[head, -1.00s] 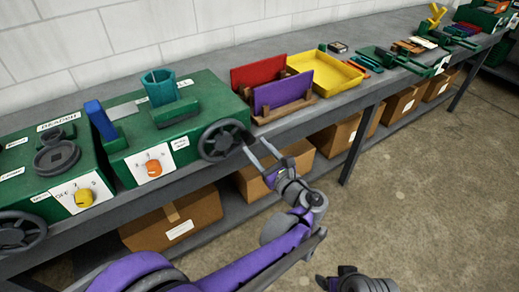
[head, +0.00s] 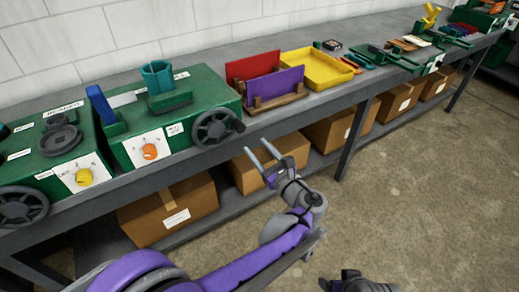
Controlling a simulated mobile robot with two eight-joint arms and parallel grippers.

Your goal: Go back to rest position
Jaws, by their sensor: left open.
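My left gripper (head: 263,156) is open and empty in the head view. It is in front of the bench edge, below and to the right of the black handwheel (head: 218,128) on the green machine (head: 190,108), and apart from it. Behind its fingers is a cardboard box on the lower shelf. Part of my right arm (head: 355,282) shows at the bottom edge, right of centre; whether its gripper's fingers are there cannot be made out.
The grey bench (head: 300,112) runs from lower left to upper right. A rack with red and purple panels (head: 277,86) and a yellow tray (head: 320,68) stand on it. Cardboard boxes (head: 335,128) sit on the shelf below. The concrete floor (head: 430,190) at right is clear.

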